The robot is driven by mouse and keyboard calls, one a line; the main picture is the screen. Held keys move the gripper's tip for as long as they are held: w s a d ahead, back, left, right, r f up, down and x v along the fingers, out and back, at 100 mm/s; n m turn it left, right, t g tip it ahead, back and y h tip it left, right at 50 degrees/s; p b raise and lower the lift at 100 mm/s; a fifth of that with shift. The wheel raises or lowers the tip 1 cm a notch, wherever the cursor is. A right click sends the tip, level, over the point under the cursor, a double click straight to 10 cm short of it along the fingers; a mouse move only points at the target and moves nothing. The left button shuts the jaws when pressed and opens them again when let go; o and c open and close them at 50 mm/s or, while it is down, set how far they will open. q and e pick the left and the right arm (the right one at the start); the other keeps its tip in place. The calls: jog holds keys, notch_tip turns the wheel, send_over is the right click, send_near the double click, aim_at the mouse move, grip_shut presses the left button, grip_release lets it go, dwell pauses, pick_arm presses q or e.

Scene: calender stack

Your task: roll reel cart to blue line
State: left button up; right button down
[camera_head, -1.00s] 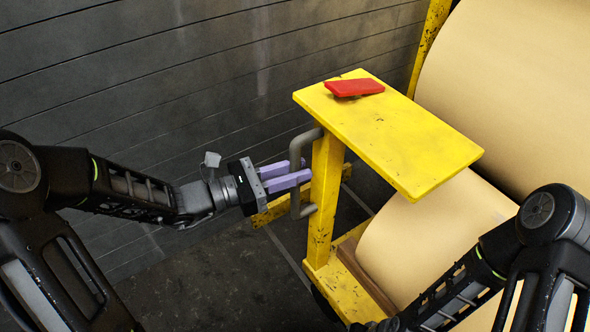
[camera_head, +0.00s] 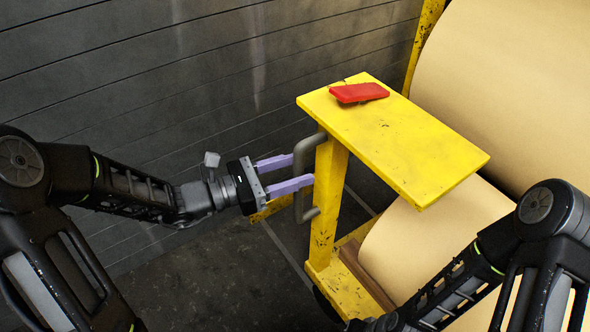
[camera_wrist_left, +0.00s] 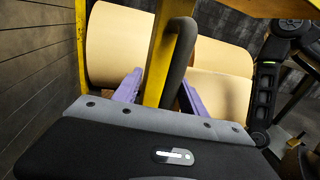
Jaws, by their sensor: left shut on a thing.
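The reel cart has a yellow frame (camera_head: 328,190) and a flat yellow shelf (camera_head: 420,150), with large tan paper rolls (camera_head: 410,250) to the right of its post. A grey bent-bar handle (camera_head: 299,165) stands out from the post. My left gripper (camera_head: 302,172) is at the handle, with a purple finger on either side of the bar. The wrist view shows the handle (camera_wrist_left: 178,60) between the fingers (camera_wrist_left: 160,95), which look fairly wide apart; contact is hard to see. My right arm is at the lower right, and its gripper is out of frame. No blue line shows.
A red flat object (camera_head: 358,93) lies on the far left part of the shelf. A dark slatted wall (camera_head: 150,80) runs behind the cart. The dark floor (camera_head: 220,280) to the left of the cart looks clear, with a thin pale line on it.

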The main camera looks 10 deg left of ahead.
pick_arm(q)
jog(key=p+v, duration=0.1)
jog(key=v, duration=0.6)
jog(key=shift+s+a, duration=0.2)
jog(key=shift+a, duration=0.15)
pick_arm(e)
jog(key=shift+r, duration=0.65)
jog(key=shift+r, duration=0.1)
